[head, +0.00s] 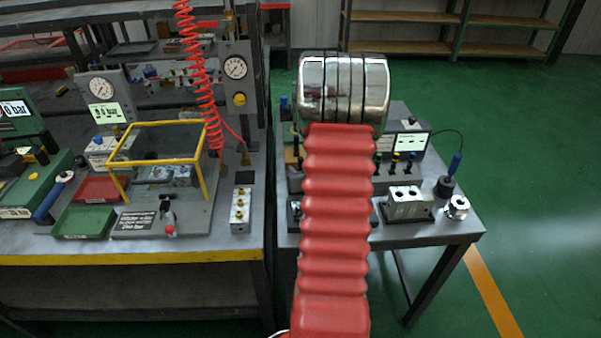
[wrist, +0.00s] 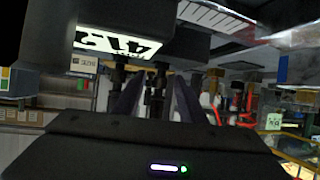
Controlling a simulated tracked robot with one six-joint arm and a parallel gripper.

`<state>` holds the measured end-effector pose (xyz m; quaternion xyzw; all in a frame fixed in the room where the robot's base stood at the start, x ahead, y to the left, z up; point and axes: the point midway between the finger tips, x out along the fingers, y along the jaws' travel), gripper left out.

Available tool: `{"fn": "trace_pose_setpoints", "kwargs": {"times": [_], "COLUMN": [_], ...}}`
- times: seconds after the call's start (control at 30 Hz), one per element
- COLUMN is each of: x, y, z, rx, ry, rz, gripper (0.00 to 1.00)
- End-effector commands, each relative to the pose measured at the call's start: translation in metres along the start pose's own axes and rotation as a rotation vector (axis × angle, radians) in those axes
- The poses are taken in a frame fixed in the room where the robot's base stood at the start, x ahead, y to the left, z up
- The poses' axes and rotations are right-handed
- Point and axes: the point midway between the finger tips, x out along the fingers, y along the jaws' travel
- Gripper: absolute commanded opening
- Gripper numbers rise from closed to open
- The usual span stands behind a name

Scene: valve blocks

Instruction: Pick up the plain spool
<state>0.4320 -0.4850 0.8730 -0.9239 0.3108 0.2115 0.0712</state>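I cannot tell which, if any, is the plain spool. My red-sleeved arm and its chrome wrist cover the middle of that bench in the head view, and my gripper is hidden there. In the wrist view my gripper (wrist: 155,88) shows two dark fingers set apart, with a gap between them. Dark upright shapes (wrist: 158,72) show beyond and between the fingertips; nothing is visibly clamped.
The right bench (head: 440,232) also carries a metal ring-like part (head: 457,207), a dark cable-fed holder (head: 445,186) and a small display (head: 410,142). The left bench holds a yellow-framed guard (head: 160,163), a green tray (head: 84,222) and a red tray (head: 100,189). A red coiled hose (head: 205,90) hangs above it.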

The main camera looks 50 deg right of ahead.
Motion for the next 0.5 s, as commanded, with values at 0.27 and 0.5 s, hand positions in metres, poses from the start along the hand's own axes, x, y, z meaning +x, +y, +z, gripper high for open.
{"fn": "trace_pose_setpoints", "kwargs": {"times": [0.27,0.5], "x": [-0.0005,-0.0006], "y": [0.0014,0.0019], "z": [0.0001,0.0001], "rx": [0.001,0.001], "ry": [0.0,0.0], "rz": [0.002,0.003], "gripper": [0.32,0.15]}}
